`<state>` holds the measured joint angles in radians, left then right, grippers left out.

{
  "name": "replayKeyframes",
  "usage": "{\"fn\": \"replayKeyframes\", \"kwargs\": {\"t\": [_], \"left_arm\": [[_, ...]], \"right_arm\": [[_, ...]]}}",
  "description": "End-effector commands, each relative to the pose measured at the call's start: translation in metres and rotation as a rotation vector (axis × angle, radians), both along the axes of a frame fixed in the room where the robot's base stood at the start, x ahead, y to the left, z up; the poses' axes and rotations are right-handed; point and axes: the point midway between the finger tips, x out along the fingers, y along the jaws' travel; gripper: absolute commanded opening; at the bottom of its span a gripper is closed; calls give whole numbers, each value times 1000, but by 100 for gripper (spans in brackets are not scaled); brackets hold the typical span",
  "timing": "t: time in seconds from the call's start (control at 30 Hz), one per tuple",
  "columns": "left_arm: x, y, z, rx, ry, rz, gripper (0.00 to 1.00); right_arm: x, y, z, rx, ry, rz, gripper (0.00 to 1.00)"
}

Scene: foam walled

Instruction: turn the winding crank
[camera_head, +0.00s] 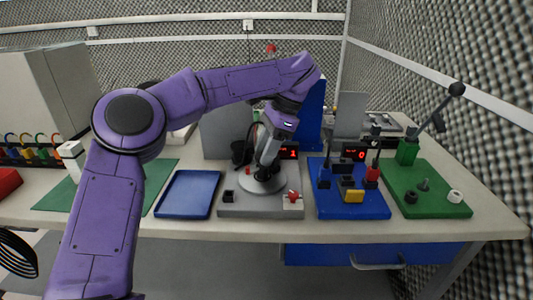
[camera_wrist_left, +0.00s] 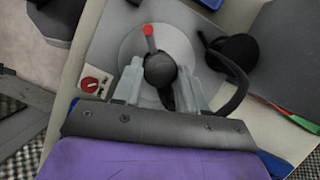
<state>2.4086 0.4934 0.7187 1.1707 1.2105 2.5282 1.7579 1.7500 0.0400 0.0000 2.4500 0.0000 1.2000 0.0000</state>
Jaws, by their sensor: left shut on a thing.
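My left gripper (camera_head: 266,165) reaches down over a round light-grey disc (camera_head: 250,189) on a grey board. In the left wrist view the gripper (camera_wrist_left: 160,88) is shut on a dark round knob of the crank (camera_wrist_left: 160,69), with one finger on each side of it. The disc (camera_wrist_left: 184,42) lies beneath. A red-tipped marker (camera_wrist_left: 148,31) shows just beyond the knob; it also shows in the head view (camera_head: 247,171). The gripper hides much of the crank's arm. My right gripper is not in view.
A red knob on a white plate (camera_head: 293,197) sits right of the disc, and a black headset-like item (camera_head: 240,152) behind it. A blue tray (camera_head: 187,194) lies left. A blue board (camera_head: 335,205) and a green board (camera_head: 430,190) with fixtures stand right.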

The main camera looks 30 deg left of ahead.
Motion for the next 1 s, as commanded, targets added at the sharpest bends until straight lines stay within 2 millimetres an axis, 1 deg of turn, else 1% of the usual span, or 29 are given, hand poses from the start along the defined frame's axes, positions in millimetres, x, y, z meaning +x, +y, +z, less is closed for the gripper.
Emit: {"fn": "replayKeyframes", "kwargs": {"t": [0.03, 0.4, 1.0], "left_arm": [[1, 1, -2, 3, -3, 25, 11], [1, 2, -2, 3, -3, 211, 11], [2, 4, -1, 1, 0, 510, 11]], "right_arm": [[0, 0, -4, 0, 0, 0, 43], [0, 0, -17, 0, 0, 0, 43], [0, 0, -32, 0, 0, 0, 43]]}}
